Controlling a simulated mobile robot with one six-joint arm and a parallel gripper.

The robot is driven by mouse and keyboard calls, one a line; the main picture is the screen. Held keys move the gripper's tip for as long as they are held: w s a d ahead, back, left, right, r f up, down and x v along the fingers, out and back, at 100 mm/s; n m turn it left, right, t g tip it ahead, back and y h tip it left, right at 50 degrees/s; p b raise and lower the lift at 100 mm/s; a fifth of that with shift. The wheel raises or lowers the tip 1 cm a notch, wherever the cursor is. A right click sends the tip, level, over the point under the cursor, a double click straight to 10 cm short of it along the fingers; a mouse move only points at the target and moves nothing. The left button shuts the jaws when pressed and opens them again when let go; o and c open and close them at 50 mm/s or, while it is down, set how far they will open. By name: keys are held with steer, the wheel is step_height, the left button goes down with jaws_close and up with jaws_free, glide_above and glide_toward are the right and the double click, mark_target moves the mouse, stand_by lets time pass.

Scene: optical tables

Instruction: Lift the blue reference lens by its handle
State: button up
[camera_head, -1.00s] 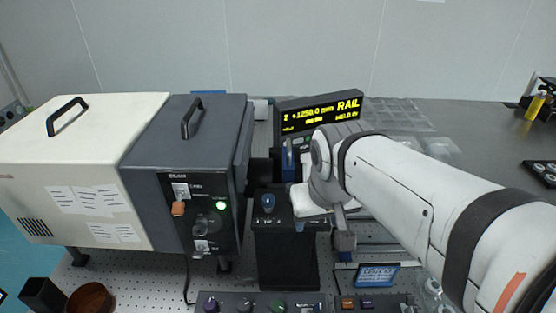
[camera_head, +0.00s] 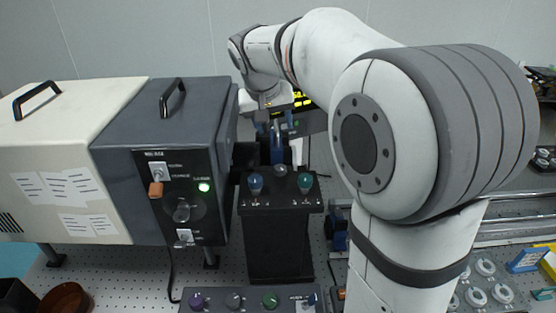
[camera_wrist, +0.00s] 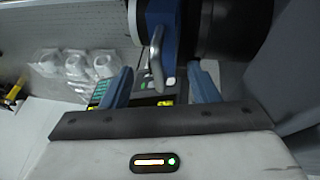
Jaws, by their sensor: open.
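The blue reference lens (camera_wrist: 160,18) shows at the top of the wrist view as a blue mount with a silver handle (camera_wrist: 155,60). The handle lies between my gripper's two blue fingers, with a gap on each side. My gripper (camera_wrist: 160,78) is open and empty. In the head view the blue lens (camera_head: 277,148) stands upright behind the black control pedestal, mostly hidden by it. My gripper (camera_head: 275,118) hangs just above the lens there. Its fingertips are too small to see clearly.
A dark grey box (camera_head: 165,110) with a lit green lamp stands left of the lens. The black pedestal (camera_head: 280,240) with knobs is in front. A dark cylinder (camera_wrist: 235,25) is beside the lens in the wrist view.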

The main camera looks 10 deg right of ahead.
mark_target(273, 137)
steer(key=w+f, duration=0.2)
steer(key=f, duration=0.1)
steer(key=shift+w+d+f+p, duration=0.1)
steer(key=shift+w+d+p, duration=0.1)
steer(key=shift+p, duration=0.1)
steer(key=shift+d+f, duration=0.1)
steer(key=shift+f, duration=0.2)
jaws_close()
stand_by(0.4)
